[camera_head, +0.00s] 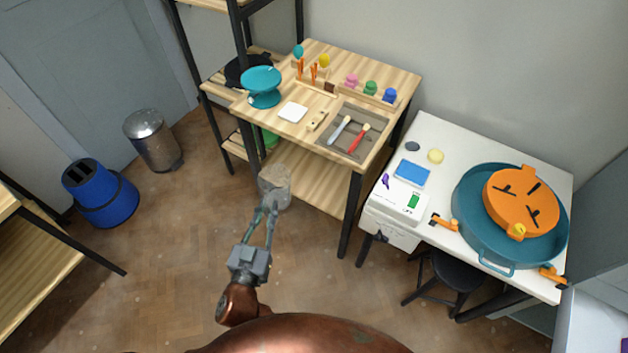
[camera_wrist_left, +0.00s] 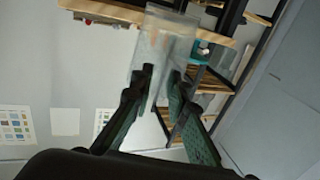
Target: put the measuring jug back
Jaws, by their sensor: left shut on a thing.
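The measuring jug (camera_head: 275,184) is a clear, greyish see-through vessel. My left gripper (camera_head: 270,204) is shut on it and holds it up in front of the wooden table, over the floor in the head view. In the left wrist view the jug (camera_wrist_left: 166,42) stands out beyond the two dark green fingers of the left gripper (camera_wrist_left: 160,84). The far parts of the room show blurred through its wall. I cannot tell whether anything is in it. My right gripper is not in view.
The wooden table (camera_head: 395,76) holds a teal scale (camera_head: 262,84), a white tile (camera_head: 293,112), brushes on a grey mat (camera_head: 336,143) and small coloured jars. A white table (camera_head: 450,133) with a teal wheel basin (camera_head: 469,225) stands right. A blue bin (camera_head: 97,196) stands left.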

